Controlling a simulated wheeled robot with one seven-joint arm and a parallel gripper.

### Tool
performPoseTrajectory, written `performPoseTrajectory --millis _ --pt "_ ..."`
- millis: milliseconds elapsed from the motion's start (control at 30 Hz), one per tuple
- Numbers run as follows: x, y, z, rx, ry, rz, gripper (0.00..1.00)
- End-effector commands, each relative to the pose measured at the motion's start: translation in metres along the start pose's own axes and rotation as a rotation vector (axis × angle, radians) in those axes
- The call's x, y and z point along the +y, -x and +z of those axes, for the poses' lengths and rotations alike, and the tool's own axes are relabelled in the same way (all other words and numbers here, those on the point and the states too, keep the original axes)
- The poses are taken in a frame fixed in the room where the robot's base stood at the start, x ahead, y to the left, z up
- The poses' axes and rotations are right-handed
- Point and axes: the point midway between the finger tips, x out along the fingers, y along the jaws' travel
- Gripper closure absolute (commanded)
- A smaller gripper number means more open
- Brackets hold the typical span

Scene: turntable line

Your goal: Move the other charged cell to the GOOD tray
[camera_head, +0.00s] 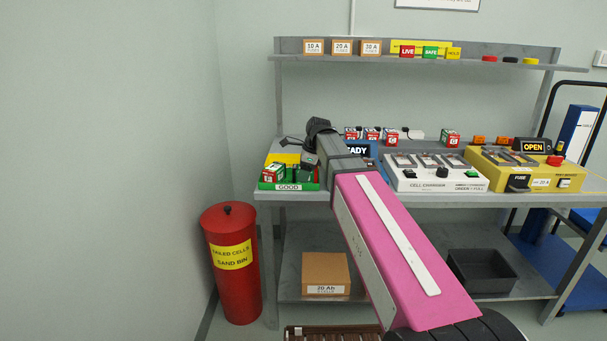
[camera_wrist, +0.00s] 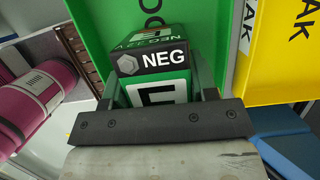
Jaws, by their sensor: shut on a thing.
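A yellow tray (camera_wrist: 284,65) adjoins the GOOD tray. A white cell charger (camera_head: 435,182) and a yellow tester (camera_head: 530,170) stand to the right. Several cells (camera_head: 371,134) stand at the bench's back. A red sand bin (camera_head: 232,285) stands on the floor at left.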

Motion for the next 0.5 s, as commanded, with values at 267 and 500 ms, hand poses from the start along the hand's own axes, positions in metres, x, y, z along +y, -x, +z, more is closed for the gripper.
performPoseTrajectory --millis 267,500 --pt "0.0001 -0.0018 -0.0005 0.000 0.000 0.001 0.21" --pt "0.0001 -0.0015 -0.0004 0.000 0.000 0.001 0.21"
